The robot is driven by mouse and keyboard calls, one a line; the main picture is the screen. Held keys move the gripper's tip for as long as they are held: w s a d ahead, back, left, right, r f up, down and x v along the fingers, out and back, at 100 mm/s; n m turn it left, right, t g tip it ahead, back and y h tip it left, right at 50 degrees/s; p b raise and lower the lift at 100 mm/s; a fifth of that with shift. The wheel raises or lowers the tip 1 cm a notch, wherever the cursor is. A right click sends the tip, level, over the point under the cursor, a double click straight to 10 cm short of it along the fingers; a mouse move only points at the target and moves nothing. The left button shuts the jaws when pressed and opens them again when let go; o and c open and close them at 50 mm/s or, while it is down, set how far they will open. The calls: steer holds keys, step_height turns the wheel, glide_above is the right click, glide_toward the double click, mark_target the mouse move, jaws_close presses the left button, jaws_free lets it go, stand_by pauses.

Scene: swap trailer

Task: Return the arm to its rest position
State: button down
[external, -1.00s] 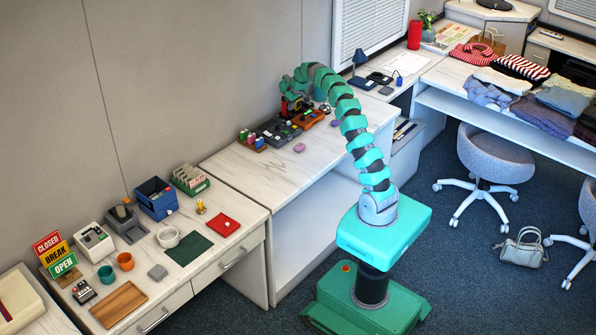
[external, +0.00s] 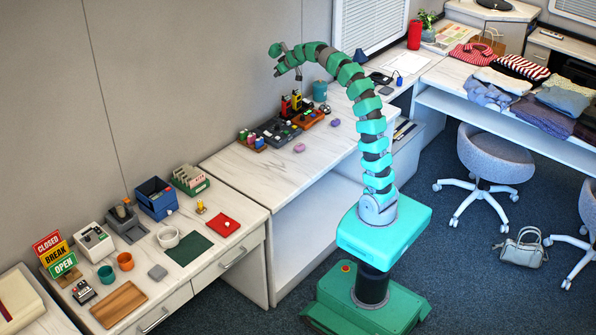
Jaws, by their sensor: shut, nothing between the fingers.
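My gripper (external: 279,72) is at the end of my green segmented arm, raised above the rear part of the middle counter. It points down toward the left and is apart from everything. It is small in this view; the fingers look closed and hold nothing. Below it, an orange tray (external: 308,120) with upright red and yellow items (external: 292,103) stands next to a dark grey tray (external: 277,131). The arm arches up from my turquoise base and over the counter.
Two purple pieces (external: 299,148) lie on the marble-topped counter (external: 243,172). A teal canister (external: 320,91) stands behind. The near desk holds a blue bin (external: 156,198), a green mat (external: 188,249) and signs (external: 55,255). An office chair (external: 492,155) and a handbag (external: 522,248) are at right. Air above the counter is free.

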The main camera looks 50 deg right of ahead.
steer(key=s+a+r+t, duration=0.3)
steer(key=s+a+r, duration=0.3)
steer(key=s+r, duration=0.4)
steer(key=s+a+r+t, duration=0.3)
steer(key=s+a+r, duration=0.3)
steer(key=s+r, duration=0.5)
step_height(320, 180, up, 3)
steer(key=shift+a+t, duration=0.2)
steer(key=shift+t, duration=0.1)
steer(key=c, duration=2.1)
jaws_free()
steer(key=shift+s, duration=0.1)
steer(key=shift+c, duration=0.2)
